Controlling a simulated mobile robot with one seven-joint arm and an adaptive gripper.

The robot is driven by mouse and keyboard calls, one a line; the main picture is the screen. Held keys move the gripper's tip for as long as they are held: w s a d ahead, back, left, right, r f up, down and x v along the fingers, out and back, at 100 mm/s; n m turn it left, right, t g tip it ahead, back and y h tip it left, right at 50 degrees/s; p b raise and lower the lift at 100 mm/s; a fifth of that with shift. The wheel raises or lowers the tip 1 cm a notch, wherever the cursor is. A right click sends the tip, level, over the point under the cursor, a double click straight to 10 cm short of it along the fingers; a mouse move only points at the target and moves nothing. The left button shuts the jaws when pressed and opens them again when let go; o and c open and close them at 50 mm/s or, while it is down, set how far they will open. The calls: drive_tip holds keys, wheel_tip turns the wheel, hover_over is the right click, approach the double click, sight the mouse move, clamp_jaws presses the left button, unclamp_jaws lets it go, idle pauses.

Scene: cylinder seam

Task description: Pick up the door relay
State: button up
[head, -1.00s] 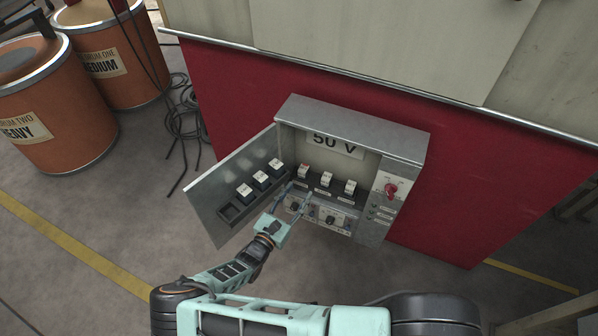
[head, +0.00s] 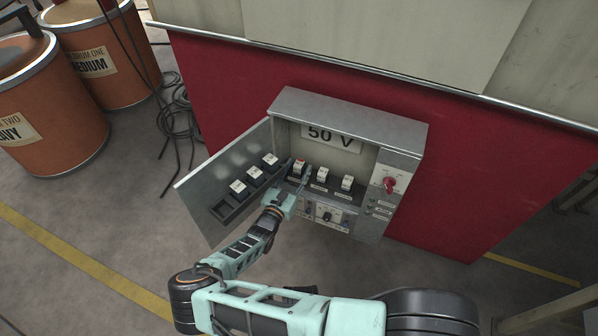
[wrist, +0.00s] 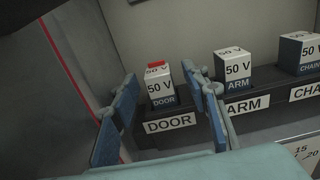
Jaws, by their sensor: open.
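The door relay (wrist: 160,88) is a small block, white above and blue below, marked "50 V" and "DOOR", with a red piece on top. It stands upright in the left position of the cabinet's shelf, above a "DOOR" label (wrist: 169,123). In the head view the relay (head: 299,167) is partly covered by my gripper. My gripper (head: 297,172) is open in front of it. In the wrist view its blue fingers (wrist: 163,112) stand left and right of the relay, with visible gaps and nothing between them held.
The open cabinet door (head: 222,205) carries several relays on a rack at left. A red-handled switch panel (head: 389,185) is at right.

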drive_tip(key=shift+w+d, duration=0.1)
drive_tip(key=shift+w, duration=0.3)
drive_tip(key=shift+c, duration=0.4)
clamp_jaws()
drive_tip(key=shift+r, duration=0.15)
